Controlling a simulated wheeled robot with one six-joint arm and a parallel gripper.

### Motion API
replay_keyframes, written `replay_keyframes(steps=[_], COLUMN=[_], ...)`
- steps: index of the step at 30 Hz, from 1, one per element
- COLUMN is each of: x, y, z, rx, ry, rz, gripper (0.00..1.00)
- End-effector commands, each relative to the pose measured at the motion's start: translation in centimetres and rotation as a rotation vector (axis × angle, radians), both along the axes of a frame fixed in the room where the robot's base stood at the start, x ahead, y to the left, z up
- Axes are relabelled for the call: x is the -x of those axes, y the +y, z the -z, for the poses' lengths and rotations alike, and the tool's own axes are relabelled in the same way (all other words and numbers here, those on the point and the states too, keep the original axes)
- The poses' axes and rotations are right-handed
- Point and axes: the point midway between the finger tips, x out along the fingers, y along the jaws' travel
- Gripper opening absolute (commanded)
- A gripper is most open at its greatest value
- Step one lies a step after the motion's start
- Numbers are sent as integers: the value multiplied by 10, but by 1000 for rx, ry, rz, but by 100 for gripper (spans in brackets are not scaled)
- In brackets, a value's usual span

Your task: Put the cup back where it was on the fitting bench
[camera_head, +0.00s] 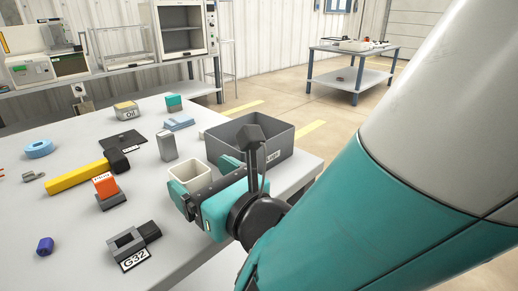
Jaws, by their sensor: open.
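A white, square, open-topped cup (187,173) stands upright near the right side of the grey bench (80,200) in front of me. My gripper (203,183) is open, close beside the cup on its near right side. One teal fingertip shows at the cup's right and another part of the gripper at its lower edge. The gripper covers the cup's lower right part, so I cannot tell whether the fingers touch it. No label identifies the bench.
A grey bin (222,138) stands right behind the gripper. A grey upright block (167,146), a yellow-handled tool (77,177), an orange-and-grey block (107,190) and a G32-labelled part (128,244) lie left of it.

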Motion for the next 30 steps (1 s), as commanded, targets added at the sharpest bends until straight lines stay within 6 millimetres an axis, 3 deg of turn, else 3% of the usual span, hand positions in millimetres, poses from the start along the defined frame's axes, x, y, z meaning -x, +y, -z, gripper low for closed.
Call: replay_keyframes(steps=[1, 5, 9, 19, 30], x=[8, 27, 29, 43, 45], y=[-8, -31, -41, -53, -53], z=[9, 9, 4, 2, 1], rx=[-3, -4, -15, -4, 1], ry=[-1, 0, 1, 2, 1], rz=[-2, -3, 17, 5, 0], gripper=[85, 85, 85, 85, 85])
